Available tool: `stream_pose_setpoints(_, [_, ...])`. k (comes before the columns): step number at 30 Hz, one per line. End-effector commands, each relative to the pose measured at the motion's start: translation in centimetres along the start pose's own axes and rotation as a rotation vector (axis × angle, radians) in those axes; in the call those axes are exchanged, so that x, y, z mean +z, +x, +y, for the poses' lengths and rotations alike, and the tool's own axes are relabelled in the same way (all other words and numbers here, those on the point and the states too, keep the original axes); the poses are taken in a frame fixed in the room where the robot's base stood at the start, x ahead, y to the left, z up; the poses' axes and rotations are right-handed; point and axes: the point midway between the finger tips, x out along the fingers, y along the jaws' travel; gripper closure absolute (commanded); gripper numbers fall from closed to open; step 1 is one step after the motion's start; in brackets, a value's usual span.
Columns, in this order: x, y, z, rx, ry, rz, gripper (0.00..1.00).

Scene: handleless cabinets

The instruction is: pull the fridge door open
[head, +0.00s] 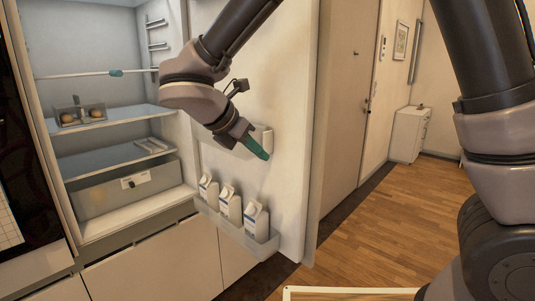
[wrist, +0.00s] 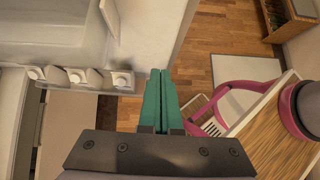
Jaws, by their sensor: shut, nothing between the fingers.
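The fridge door (head: 285,120) stands wide open, its inner face turned toward the room. The open fridge (head: 95,100) shows its shelves at the left in the head view. My gripper (head: 260,150) is in front of the door's inner face, above the door's lower shelf. Its green fingers are together with nothing between them, as the wrist view also shows (wrist: 158,95). I cannot tell whether the fingers touch the door. In the wrist view the door's edge (wrist: 160,40) runs just beyond the fingers.
Cartons (head: 229,204) stand in the door shelf (head: 240,233) below my gripper. Low white cabinets (head: 155,268) lie under the fridge. Wooden floor (head: 385,225) is free to the right. A small white cabinet (head: 408,135) stands at the far wall. A table edge (head: 350,292) shows at the bottom.

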Motion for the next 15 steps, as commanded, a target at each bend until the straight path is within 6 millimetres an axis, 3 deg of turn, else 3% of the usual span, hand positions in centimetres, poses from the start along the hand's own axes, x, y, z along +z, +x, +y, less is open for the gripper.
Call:
stream_pose_setpoints(11, [0.0,8.1,-0.2,-0.006,0.001,0.0,1.0])
stream_pose_setpoints(15, [1.6,9.6,-0.1,-0.004,0.006,0.002,1.0])
